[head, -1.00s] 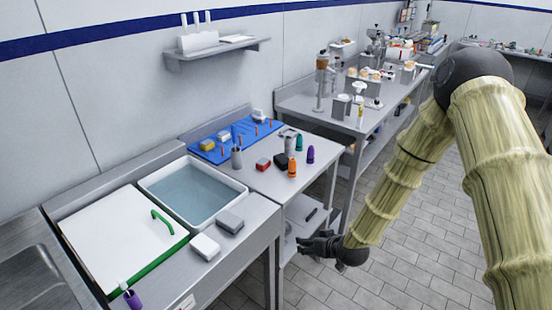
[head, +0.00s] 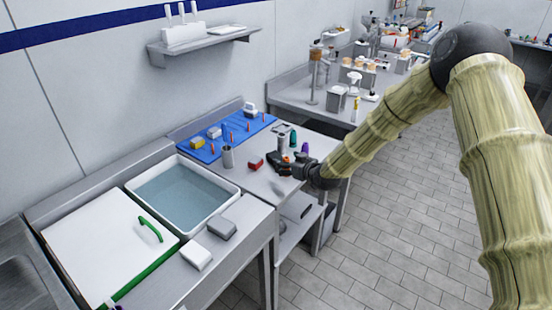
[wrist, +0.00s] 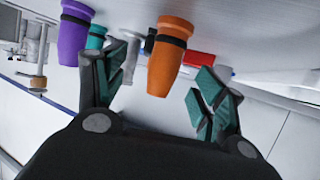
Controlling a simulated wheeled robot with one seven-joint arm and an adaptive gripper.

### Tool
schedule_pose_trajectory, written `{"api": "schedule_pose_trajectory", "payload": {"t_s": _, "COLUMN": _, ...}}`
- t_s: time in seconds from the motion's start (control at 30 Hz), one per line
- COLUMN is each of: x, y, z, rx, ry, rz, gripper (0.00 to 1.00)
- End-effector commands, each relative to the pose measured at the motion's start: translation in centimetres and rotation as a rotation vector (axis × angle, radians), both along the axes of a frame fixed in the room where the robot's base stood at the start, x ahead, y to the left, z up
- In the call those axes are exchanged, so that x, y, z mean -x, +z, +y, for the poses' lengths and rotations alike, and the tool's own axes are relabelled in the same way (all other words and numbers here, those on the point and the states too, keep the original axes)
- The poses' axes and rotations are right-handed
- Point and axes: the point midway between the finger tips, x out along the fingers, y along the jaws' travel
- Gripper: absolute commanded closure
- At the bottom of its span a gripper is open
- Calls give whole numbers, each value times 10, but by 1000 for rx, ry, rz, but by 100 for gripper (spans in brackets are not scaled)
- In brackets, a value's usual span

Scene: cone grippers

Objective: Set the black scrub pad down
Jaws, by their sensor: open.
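My gripper (head: 288,165) is open at the right end of the counter in the head view. In the wrist view, which looks tilted, the open fingers (wrist: 158,78) stand either side of an orange tapered cone (wrist: 168,60) with a black band. The fingers do not visibly close on it. A small dark patch (wrist: 150,42) behind the cone may be the black scrub pad, mostly hidden. In the head view dark shapes at the gripper overlap, so I cannot tell pad from fingers.
A red block (head: 256,163) and grey cylinder (head: 228,157) stand left of my gripper. Purple (wrist: 73,35) and teal (wrist: 97,36) cones are close by. A blue mat (head: 210,151) with orange pegs lies behind; a water basin (head: 232,190) is farther left.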

Motion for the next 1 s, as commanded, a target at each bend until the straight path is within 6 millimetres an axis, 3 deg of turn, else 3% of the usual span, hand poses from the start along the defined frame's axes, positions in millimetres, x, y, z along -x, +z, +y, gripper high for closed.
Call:
{"api": "schedule_pose_trajectory", "payload": {"t_s": 0.7, "x": -41, "y": -21, "z": 24, "rx": 1, "ry": -6, "rz": 3, "gripper": 30}}
{"api": "schedule_pose_trajectory", "payload": {"t_s": 1.0, "x": -43, "y": -23, "z": 26, "rx": 1, "ry": -6, "rz": 3, "gripper": 30}}
